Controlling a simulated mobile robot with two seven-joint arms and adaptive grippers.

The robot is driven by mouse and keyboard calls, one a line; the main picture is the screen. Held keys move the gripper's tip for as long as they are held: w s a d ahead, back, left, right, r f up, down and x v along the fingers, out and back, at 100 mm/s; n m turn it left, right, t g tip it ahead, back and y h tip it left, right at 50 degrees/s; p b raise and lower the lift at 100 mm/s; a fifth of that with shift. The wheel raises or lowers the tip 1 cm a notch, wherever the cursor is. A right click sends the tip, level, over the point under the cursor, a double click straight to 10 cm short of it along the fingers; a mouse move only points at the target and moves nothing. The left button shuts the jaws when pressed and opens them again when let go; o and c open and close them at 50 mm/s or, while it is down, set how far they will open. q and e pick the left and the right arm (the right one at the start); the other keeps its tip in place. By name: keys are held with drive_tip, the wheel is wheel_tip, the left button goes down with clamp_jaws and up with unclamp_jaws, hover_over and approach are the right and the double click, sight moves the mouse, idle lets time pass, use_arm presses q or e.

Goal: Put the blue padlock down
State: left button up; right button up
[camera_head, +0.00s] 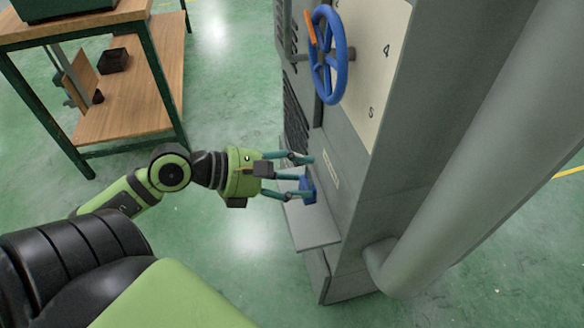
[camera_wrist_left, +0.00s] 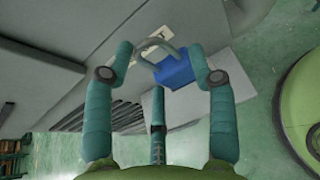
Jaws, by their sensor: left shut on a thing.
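The blue padlock (camera_head: 308,189) is at the fingertips of my left gripper (camera_head: 309,177), in front of the grey cabinet. In the left wrist view the padlock's blue body (camera_wrist_left: 174,70) and its grey shackle (camera_wrist_left: 157,44) show between the tips of my left gripper (camera_wrist_left: 161,60), with the body nearer the right finger. The gripper is shut on the padlock. A small grey shelf (camera_head: 316,232) sticks out from the cabinet below the padlock. I cannot tell whether the padlock touches the shelf. My right gripper is not in view.
The grey cabinet (camera_head: 345,180) carries a blue handwheel (camera_head: 340,55) with an orange handle above my gripper. A thick grey pipe (camera_head: 470,160) stands to the right. A wooden workbench (camera_head: 135,95) is at the upper left. The green floor between is clear.

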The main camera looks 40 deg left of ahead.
use_arm(q)
drive_tip(key=w+a+f+b, duration=0.1)
drive_tip(key=f, duration=0.1)
drive_tip(key=w+a+f, duration=0.2)
drive_tip(key=f, duration=0.1)
drive_tip(key=w+a+f+b, duration=0.1)
drive_tip(key=w+f, duration=0.1)
drive_tip(key=shift+w+a+f+b, duration=0.15)
drive_tip(key=shift+a+f+b, duration=0.1)
drive_tip(key=shift+a+b, duration=0.05)
drive_tip(key=shift+f, duration=0.3)
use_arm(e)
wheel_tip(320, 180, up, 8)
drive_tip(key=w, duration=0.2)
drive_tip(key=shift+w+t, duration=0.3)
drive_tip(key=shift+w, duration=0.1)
use_arm(q)
drive_tip(key=shift+f, duration=0.15)
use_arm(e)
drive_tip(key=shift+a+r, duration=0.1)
use_arm(q)
drive_tip(key=o, duration=1.1)
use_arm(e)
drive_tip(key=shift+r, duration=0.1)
